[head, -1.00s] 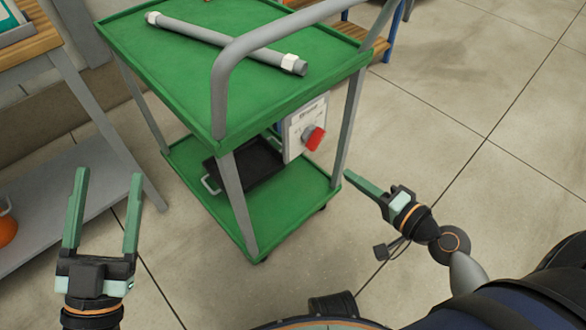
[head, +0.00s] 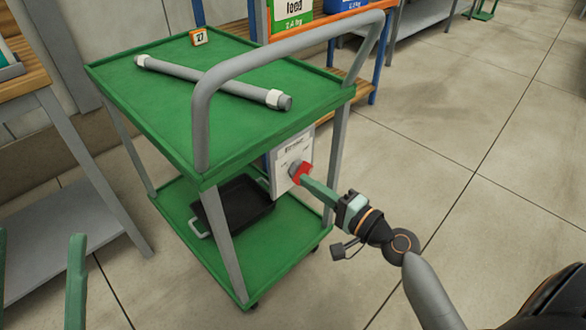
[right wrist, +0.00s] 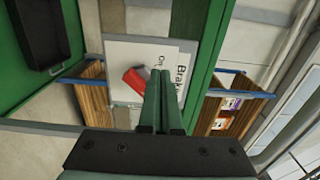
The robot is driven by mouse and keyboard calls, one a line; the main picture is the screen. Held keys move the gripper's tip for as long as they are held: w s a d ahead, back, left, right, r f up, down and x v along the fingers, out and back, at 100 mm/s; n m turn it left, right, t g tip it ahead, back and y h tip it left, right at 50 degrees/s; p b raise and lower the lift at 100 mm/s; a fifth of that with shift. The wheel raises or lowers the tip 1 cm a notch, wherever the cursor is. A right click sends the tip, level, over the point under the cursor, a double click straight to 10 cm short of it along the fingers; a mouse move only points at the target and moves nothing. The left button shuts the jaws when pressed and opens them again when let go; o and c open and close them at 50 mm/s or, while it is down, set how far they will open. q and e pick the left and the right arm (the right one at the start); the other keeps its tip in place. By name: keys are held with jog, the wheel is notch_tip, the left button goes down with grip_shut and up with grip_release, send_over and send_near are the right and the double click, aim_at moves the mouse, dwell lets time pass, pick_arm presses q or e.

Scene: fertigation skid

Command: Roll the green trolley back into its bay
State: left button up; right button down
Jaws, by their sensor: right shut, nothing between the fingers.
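The green trolley (head: 150,110) stands upright on the tiled floor, with grey legs and a grey push handle (head: 270,60) at its near right end. A white panel (head: 287,160) under its top carries a red knob (head: 300,171); in the right wrist view, the panel (right wrist: 130,50) has lettering starting "Brak" beside the red knob (right wrist: 134,80). My right gripper (head: 304,182) is shut and empty, its fingertips at the knob; I cannot tell if they touch. Its closed fingers also show in the wrist view (right wrist: 165,78). My left gripper (head: 40,238) is open and empty, cut off at lower left.
A wooden bench (head: 28,80) is close at left. A blue-framed shelf stands behind. Floor (head: 460,130) at right is clear.

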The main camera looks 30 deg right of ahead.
aim_at(283, 166)
jog(key=shift+x, duration=2.65)
